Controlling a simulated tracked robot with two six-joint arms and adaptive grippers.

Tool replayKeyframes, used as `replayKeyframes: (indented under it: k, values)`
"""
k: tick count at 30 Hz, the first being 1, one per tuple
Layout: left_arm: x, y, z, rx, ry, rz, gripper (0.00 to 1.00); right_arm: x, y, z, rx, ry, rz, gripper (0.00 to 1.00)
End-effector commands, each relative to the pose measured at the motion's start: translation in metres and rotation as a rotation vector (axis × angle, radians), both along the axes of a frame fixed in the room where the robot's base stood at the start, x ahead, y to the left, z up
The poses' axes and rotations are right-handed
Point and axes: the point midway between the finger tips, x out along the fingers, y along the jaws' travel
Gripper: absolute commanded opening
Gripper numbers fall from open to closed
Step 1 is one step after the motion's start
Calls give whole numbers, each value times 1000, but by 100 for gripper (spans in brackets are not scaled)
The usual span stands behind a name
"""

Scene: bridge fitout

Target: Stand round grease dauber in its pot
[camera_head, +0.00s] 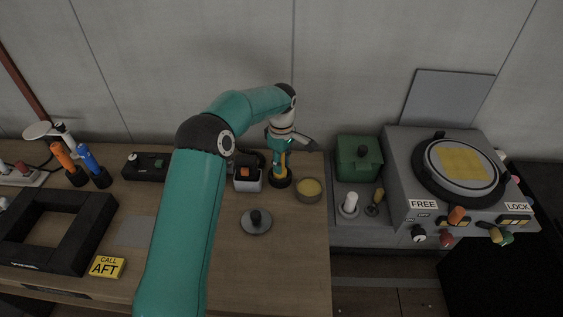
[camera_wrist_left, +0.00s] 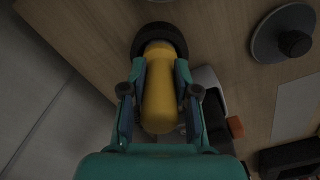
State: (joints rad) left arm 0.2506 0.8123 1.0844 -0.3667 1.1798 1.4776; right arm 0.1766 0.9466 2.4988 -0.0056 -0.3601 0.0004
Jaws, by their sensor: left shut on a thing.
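The dauber (camera_head: 282,168) has a yellow handle and stands about upright near the back edge of the wooden bench. It also shows in the left wrist view (camera_wrist_left: 160,103), between both fingers. My left gripper (camera_head: 279,160) reaches down from above and is shut on the dauber; its fingers also show in the wrist view (camera_wrist_left: 159,90). A black round pot (camera_head: 281,182) is at the dauber's lower end, and its dark rim (camera_wrist_left: 178,36) surrounds that end in the wrist view. Whether the dauber touches the pot's floor is hidden. My right gripper is not in view.
A bowl with yellow contents (camera_head: 308,190) stands close right of the pot. A grey box with an orange part (camera_head: 247,180) is close left. A round lid (camera_head: 256,222) lies in front. Orange (camera_head: 63,157) and blue (camera_head: 89,160) handled tools stand at left. The front right bench is clear.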

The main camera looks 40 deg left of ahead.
Motion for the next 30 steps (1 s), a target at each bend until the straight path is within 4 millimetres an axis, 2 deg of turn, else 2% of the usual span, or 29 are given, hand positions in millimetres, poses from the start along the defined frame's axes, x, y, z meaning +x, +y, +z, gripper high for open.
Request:
replayKeyframes:
  k: [11, 12, 17, 30]
  values:
    - [0, 0, 0, 0, -1, 0, 0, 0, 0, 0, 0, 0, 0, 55]
    - [0, 0, 0, 0, -1, 0, 33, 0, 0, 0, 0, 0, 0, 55]
    - [0, 0, 0, 0, -1, 0, 59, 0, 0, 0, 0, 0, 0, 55]
    - [0, 0, 0, 0, 0, 0, 59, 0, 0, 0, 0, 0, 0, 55]
